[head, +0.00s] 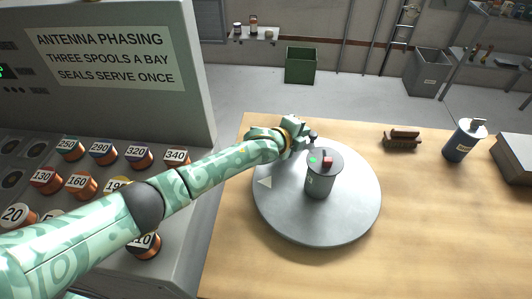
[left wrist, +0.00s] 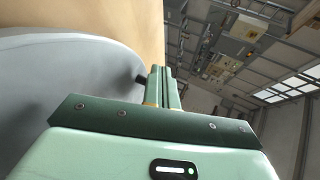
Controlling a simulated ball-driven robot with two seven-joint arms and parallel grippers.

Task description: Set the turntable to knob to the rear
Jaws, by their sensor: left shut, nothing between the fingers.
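The turntable (head: 345,228) is a round grey disc on the wooden table, with a pale triangle mark at its left. A small dark knob (head: 313,136) stands at its rear edge, a little left of centre. A grey canister (head: 319,181) with a red block and a green spot on top stands on the disc. My left gripper (head: 303,131) is shut and empty just left of the knob. In the left wrist view the knob (left wrist: 141,79) is close beside the closed fingers (left wrist: 162,88); I cannot tell whether they touch. My right gripper is out of view.
The wooden table (head: 430,220) is clear at the front right. A brown brush-like object (head: 402,140), a blue canister (head: 464,141) and a grey box (head: 514,157) stand at right. A console with several numbered spools (head: 138,157) is at left, under my left arm.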

